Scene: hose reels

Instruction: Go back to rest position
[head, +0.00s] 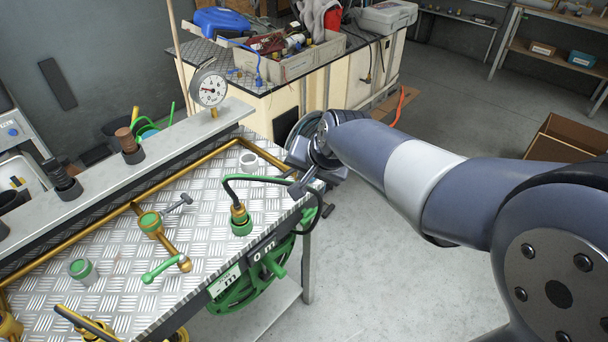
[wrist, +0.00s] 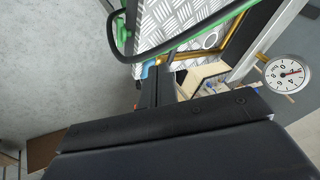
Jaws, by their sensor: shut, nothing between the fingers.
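My gripper (head: 299,188) is at the right edge of the diamond-plate workbench (head: 105,262), close to a green hose that loops out of a brass and green fitting (head: 240,216). It is shut and empty. In the wrist view its dark fingers (wrist: 157,84) are together, with the green hose (wrist: 185,38) passing just beyond them. I cannot tell whether the fingers touch the hose. My arm reaches in from the right, over the floor.
A green hose reel (head: 240,291) hangs under the bench edge. A pressure gauge (head: 208,89) stands on the bench's raised rail. Brass pipework with a valve (head: 151,223) lies on the bench. A cardboard box (head: 571,139) is on the right. Open floor lies right of the bench.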

